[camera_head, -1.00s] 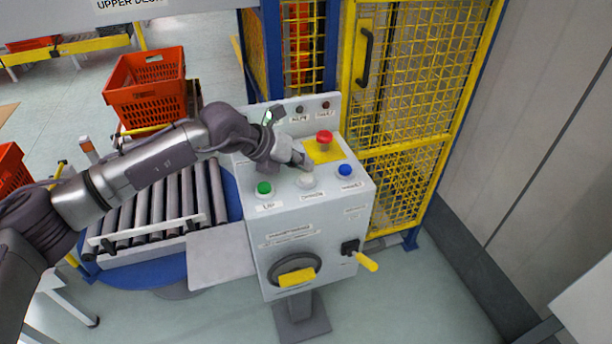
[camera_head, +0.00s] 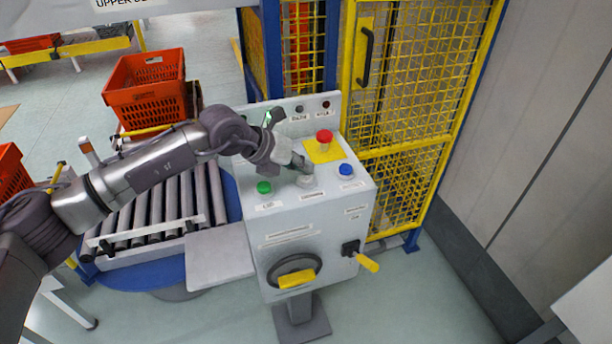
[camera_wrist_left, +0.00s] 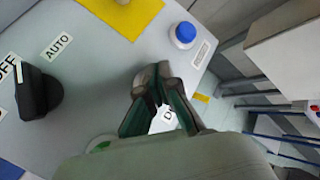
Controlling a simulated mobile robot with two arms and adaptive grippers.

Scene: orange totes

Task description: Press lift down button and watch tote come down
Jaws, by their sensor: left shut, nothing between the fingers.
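My left gripper (camera_head: 305,168) is shut and empty, its fingertips pointing down over the pale round button (camera_head: 305,181) in the middle of the control box's front row. The tips appear to be at or just above this button; I cannot tell whether they touch it. In the left wrist view the shut fingers (camera_wrist_left: 158,76) cover the button, and part of a label starting with "D" shows beside them. The green UP button (camera_head: 264,188) is to the left and a blue button (camera_head: 345,170) to the right. An orange tote (camera_head: 147,100) stands behind on the left. My right gripper is not in view.
A red mushroom button (camera_head: 324,136) on a yellow plate sits behind the blue one. A black selector knob (camera_wrist_left: 38,92) is beside the gripper. Yellow mesh fencing (camera_head: 410,100) stands behind the box. A roller conveyor (camera_head: 160,208) lies to the left.

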